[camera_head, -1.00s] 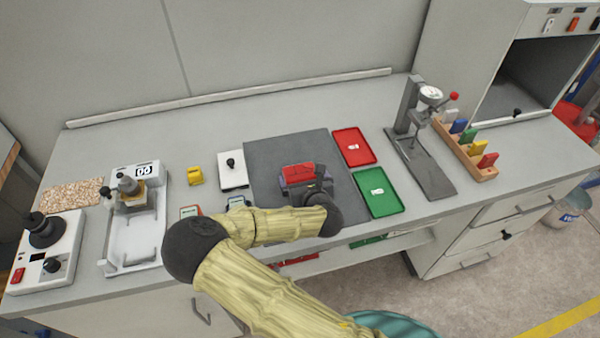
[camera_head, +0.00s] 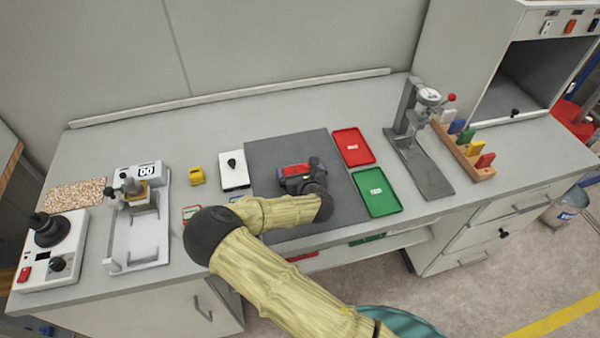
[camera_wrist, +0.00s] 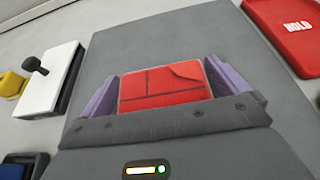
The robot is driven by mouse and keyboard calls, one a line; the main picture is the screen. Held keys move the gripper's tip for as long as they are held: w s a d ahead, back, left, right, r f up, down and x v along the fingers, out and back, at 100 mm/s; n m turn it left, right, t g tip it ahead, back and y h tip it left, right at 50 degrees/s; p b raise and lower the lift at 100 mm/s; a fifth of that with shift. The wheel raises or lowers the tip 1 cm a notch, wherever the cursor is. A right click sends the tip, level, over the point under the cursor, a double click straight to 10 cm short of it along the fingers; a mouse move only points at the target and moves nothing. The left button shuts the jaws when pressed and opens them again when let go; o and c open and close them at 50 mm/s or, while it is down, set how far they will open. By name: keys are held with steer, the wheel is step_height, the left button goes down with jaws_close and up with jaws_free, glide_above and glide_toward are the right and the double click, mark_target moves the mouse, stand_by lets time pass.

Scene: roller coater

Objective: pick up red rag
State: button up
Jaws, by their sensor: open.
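The red rag (camera_wrist: 160,83) is a folded red cloth on the dark grey mat (camera_wrist: 150,40). In the wrist view it shows between the two purple fingers of my gripper (camera_wrist: 160,92), which is open with one finger on either side. In the head view my gripper (camera_head: 295,175) is over the middle of the mat, and a little of the red rag (camera_head: 297,169) shows at it. The rag's near edge is hidden by my gripper's body. I cannot tell how high the fingertips are above the mat.
A red tray (camera_head: 353,147) marked HOLD and a green tray (camera_head: 378,192) lie right of the mat. A white block with a black knob (camera_head: 234,170) and a yellow item (camera_head: 197,175) are to its left. A dial gauge stand (camera_head: 420,140) stands further right.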

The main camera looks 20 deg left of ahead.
mark_target(300, 169)
stand_by(0.4)
steer(key=c, duration=0.8)
steer(key=shift+o, duration=0.2)
step_height(300, 169, up, 10)
steer(key=shift+r+b, duration=0.1)
steer(key=shift+b, duration=0.7)
